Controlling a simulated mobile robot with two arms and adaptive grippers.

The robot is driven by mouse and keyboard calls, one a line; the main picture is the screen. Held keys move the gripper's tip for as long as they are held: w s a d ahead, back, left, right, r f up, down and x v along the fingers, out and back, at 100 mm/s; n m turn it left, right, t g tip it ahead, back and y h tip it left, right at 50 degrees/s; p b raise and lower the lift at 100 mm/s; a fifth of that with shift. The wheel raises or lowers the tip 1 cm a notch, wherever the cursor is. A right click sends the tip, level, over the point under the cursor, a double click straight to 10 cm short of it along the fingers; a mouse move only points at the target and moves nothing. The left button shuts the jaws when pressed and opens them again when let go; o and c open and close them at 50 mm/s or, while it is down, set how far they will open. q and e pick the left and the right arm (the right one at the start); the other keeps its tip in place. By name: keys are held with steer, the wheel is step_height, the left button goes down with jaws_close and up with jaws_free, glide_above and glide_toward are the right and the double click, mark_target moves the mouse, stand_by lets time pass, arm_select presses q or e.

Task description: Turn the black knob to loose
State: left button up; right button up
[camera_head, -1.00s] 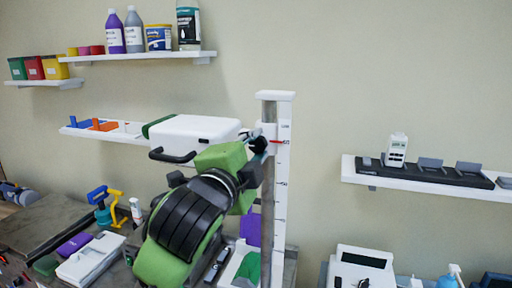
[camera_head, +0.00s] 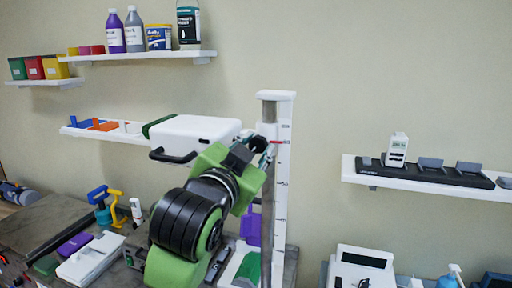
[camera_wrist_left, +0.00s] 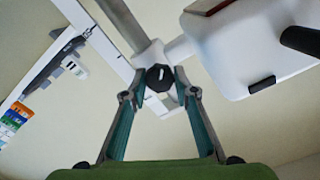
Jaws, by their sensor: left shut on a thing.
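The black knob (camera_wrist_left: 160,77) sits on a white slider of the tall white measuring post (camera_head: 279,190). In the left wrist view the knob shows between my two teal-lined fingers, with a short white mark on its face, near upright and slightly tilted. My left gripper (camera_wrist_left: 161,76) is shut on the knob, one fingertip on each side. No loose or tight marking is readable. My right gripper is not in view.
A shelf with a black dock (camera_head: 430,172) is at the right. The table below holds a white box (camera_head: 92,259) and several tools. Wall space right of the post is free.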

arm_select(q)
steer(key=shift+n, duration=0.5)
steer(key=o, duration=1.1)
steer(key=shift+s, duration=0.1)
